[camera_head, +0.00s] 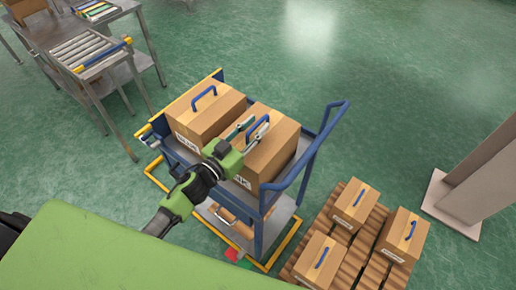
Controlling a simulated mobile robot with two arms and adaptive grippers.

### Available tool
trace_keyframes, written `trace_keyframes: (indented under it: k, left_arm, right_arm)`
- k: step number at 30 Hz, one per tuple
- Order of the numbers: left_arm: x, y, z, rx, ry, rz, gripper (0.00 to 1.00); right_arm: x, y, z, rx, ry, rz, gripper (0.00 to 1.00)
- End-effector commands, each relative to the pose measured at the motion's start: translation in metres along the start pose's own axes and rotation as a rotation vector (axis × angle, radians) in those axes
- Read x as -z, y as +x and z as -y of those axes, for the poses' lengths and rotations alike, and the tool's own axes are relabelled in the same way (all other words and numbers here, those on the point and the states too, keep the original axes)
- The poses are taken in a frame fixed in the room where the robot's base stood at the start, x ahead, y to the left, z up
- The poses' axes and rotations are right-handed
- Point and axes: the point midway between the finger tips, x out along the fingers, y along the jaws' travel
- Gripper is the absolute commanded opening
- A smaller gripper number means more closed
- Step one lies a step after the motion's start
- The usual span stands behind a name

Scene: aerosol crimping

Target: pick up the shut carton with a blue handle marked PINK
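A shut brown carton (280,151) with a blue handle stands on the right of the blue cart's top deck. Its front label (243,182) is partly covered by my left gripper; the visible letters look like the end of PINK. My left gripper (257,120) is over this carton's top at its blue handle. Its two fingers are apart, close to the handle; I cannot tell whether they touch it. A second shut carton (222,110) with a blue handle stands to its left, its label too small to read. My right gripper is not in view.
The cart (303,172) has a raised blue push handle at right and a lower shelf. Several cartons stand on a slatted pallet (364,243) at lower right. A roller table (90,50) is at upper left, a post (480,180) at right. Green floor behind the cart is clear.

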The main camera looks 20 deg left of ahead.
Motion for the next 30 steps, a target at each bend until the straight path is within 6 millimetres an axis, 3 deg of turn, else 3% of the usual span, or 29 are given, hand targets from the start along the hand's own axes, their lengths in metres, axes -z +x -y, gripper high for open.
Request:
trace_keyframes:
  k: [3, 6, 20, 30]
  left_arm:
    - [0.000, 0.000, 0.000, 0.000, 0.000, 0.000, 0.26]
    - [0.000, 0.000, 0.000, 0.000, 0.000, 0.000, 0.00]
    - [0.010, 0.001, 0.000, -0.003, 0.003, -0.014, 0.00]
    - [0.060, 0.001, 0.000, -0.007, 0.008, -0.018, 0.00]
  right_arm:
    - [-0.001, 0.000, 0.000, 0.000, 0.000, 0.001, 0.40]
    - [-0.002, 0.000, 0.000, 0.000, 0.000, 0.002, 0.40]
    - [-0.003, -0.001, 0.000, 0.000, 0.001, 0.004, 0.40]
    - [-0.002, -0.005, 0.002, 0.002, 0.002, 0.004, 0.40]
